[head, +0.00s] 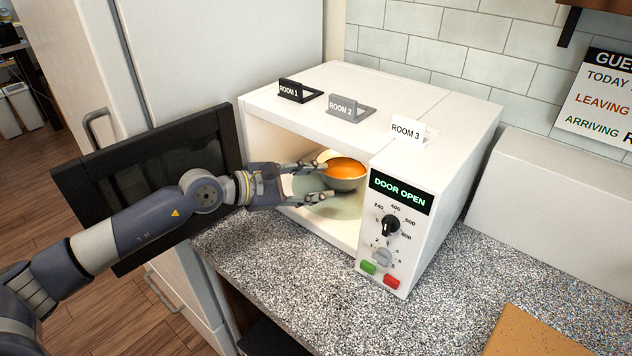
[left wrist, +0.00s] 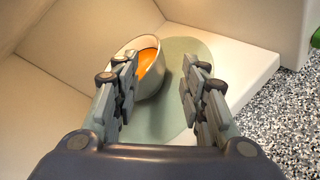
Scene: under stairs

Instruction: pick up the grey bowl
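The grey bowl (head: 348,184) holds an orange liquid and stands upright on a pale green disc (head: 340,206) inside the open microwave (head: 440,120). My left gripper (head: 327,180) reaches in through the opening, with its fingers spread and empty at the bowl's near side. In the left wrist view the bowl (left wrist: 152,86) lies ahead between the fingers (left wrist: 160,66), closer to the left finger, which hides part of it. The right finger stands apart from the bowl, over the disc. I cannot tell whether the left finger touches the bowl. My right gripper is not in view.
The dark microwave door (head: 90,190) stands open at left, behind my left arm. The panel (head: 396,225) reads DOOR OPEN. ROOM 1, ROOM 2 and ROOM 3 tags sit on top. The speckled counter (head: 440,300) is clear in front, with a brown board (head: 535,335) at lower right.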

